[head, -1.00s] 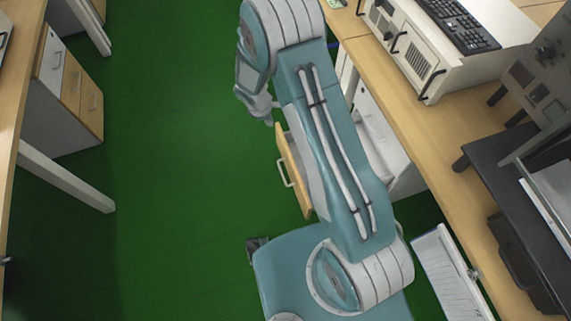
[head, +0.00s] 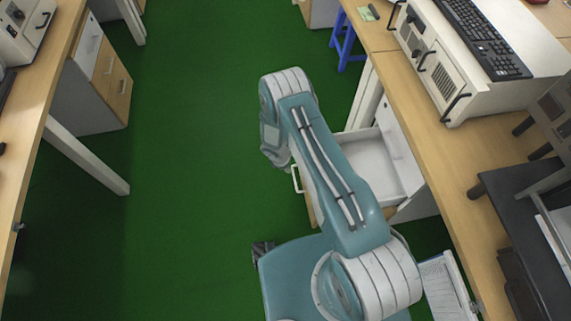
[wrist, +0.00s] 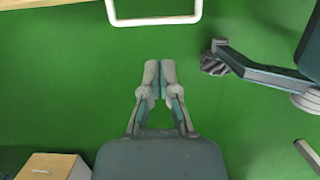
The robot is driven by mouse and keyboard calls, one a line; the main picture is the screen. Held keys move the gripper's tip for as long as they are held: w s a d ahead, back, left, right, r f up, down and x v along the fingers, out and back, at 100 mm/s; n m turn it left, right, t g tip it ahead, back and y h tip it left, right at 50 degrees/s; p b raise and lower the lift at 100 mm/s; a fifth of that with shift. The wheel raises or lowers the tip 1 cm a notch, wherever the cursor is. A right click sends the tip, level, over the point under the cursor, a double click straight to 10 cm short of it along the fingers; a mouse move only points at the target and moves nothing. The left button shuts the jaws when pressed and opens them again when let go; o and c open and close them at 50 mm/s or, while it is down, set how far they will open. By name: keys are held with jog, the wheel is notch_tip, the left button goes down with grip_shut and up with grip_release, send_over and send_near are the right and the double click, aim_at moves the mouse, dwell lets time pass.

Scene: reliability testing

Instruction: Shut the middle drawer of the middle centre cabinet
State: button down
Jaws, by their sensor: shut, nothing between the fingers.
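An open drawer (head: 372,168) sticks out to the left from a white cabinet (head: 405,150) under the right-hand bench in the head view. Its inside is white and looks empty. Its wooden front (head: 309,199) has a pale handle (head: 297,180), and my arm hides much of it. I cannot tell its level in the cabinet. In the wrist view, a wooden edge (wrist: 40,3) and the handle (wrist: 153,20) show at the top. My gripper (wrist: 159,64) is shut and empty, its tips apart from the handle in the picture. In the head view my arm largely hides the gripper.
The green floor (head: 200,180) left of the drawer is clear. Another drawer cabinet (head: 105,85) stands under the left bench (head: 30,130). A blue stool (head: 347,45) stands beyond the open drawer. A computer case and keyboard (head: 480,35) sit on the right bench.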

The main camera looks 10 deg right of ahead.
jog(key=d+f, duration=0.2)
jog(key=d, duration=0.1)
jog(key=d+f, duration=0.1)
jog(key=d, duration=0.1)
jog(key=shift+f, duration=0.1)
dwell(0.4)
